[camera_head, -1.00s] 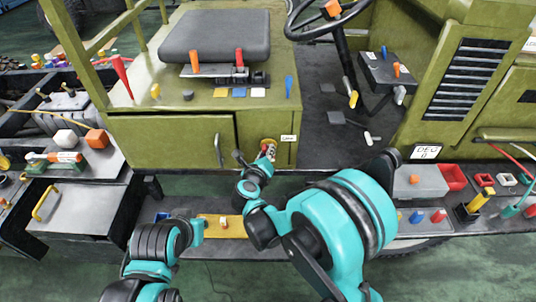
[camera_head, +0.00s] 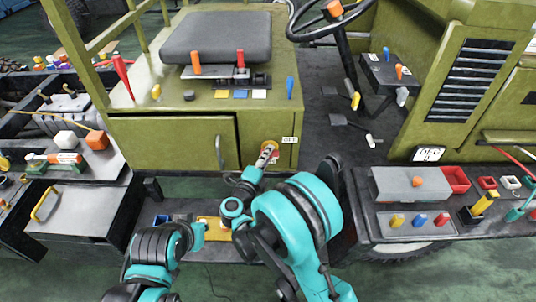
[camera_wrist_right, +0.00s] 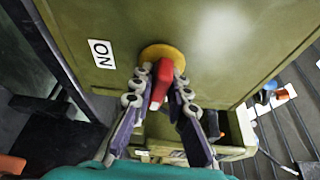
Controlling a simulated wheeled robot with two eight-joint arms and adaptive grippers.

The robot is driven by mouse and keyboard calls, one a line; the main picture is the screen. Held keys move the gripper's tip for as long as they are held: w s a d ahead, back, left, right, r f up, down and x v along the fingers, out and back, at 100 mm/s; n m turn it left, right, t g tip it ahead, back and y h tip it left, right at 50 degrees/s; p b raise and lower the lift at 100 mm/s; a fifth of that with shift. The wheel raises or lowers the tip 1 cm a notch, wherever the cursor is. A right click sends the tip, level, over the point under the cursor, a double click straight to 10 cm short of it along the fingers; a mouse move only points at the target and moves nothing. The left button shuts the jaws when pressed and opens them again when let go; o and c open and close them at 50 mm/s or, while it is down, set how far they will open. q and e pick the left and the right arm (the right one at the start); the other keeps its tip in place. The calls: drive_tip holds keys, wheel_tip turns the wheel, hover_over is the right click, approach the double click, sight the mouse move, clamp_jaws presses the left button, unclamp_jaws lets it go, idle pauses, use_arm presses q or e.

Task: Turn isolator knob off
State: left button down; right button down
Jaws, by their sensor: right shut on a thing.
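The isolator knob has a red handle (camera_wrist_right: 162,78) on a round yellow base (camera_wrist_right: 160,52), set on the olive-green cabinet panel below the seat. In the head view the yellow base (camera_head: 270,143) shows only in part, behind my right gripper (camera_head: 266,156). In the wrist view my right gripper (camera_wrist_right: 159,91) has one finger on each side of the red handle and is shut on it. A white "ON" label (camera_wrist_right: 101,53) is beside the knob. My left gripper (camera_head: 198,235) is low, away from the knob, and its fingers are not clear.
A cabinet door with a handle (camera_head: 219,152) is left of the knob. The black seat (camera_head: 217,38) is above. A grey box (camera_head: 411,182) and red trays (camera_head: 454,179) stand on the right ledge. A grey case (camera_head: 75,208) is at left.

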drive_tip(key=shift+f+n, duration=0.1)
drive_tip(key=shift+n, duration=0.4)
drive_tip(key=c, duration=1.5)
unclamp_jaws()
drive_tip(key=shift+c, duration=0.2)
drive_tip(key=v, duration=1.2)
drive_tip(key=shift+f, duration=0.15)
